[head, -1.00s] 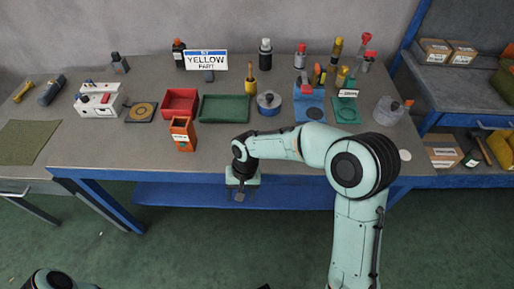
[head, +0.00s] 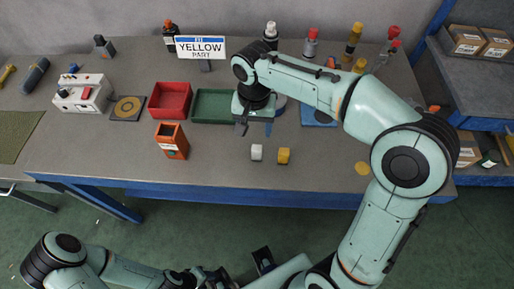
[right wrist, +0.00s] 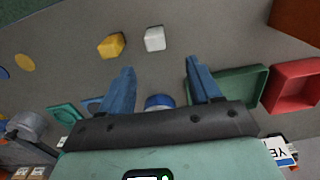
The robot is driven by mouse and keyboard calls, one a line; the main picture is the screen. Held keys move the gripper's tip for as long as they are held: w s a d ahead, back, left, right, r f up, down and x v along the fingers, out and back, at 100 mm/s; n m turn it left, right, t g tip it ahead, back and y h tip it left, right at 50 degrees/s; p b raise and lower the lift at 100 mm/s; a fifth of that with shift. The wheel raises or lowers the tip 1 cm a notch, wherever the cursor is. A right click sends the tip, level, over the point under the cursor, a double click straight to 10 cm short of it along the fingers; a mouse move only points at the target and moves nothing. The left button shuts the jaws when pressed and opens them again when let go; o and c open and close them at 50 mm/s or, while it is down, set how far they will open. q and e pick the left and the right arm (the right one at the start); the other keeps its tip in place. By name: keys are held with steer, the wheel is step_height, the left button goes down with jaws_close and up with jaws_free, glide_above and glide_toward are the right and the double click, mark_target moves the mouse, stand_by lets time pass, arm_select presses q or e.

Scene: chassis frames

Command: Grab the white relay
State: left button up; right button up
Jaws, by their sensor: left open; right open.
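The white relay (head: 257,152), a small white block, stands on the bench near its front edge, just left of a yellow block (head: 284,156). In the right wrist view the white relay (right wrist: 155,38) lies beyond and roughly between the fingertips, apart from them. My right gripper (head: 255,127) is open and empty above the bench, farther back than the relay in the head view; its two blue-grey fingers (right wrist: 160,68) show spread in the wrist view. My left gripper (head: 243,268) is at the bottom of the head view, off the bench, open and partly hidden.
An orange bin (head: 171,141) stands left of the relay. A red tray (head: 170,101) and a green tray (head: 212,105) lie behind. A "YELLOW PART" sign (head: 200,47) stands at the back. The bench around the two blocks is clear.

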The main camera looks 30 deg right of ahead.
mark_target(257, 148)
step_height(257, 148, down, 5)
steer(key=shift+f, duration=0.1)
steer(key=shift+s+d+f+b, duration=0.1)
steer(key=shift+s+f+b, duration=0.15)
steer(key=shift+f, duration=1.05)
steer(key=shift+s+f+b, duration=0.15)
steer(key=shift+f+b, duration=0.1)
steer(key=shift+f, duration=1.05)
steer(key=c, duration=1)
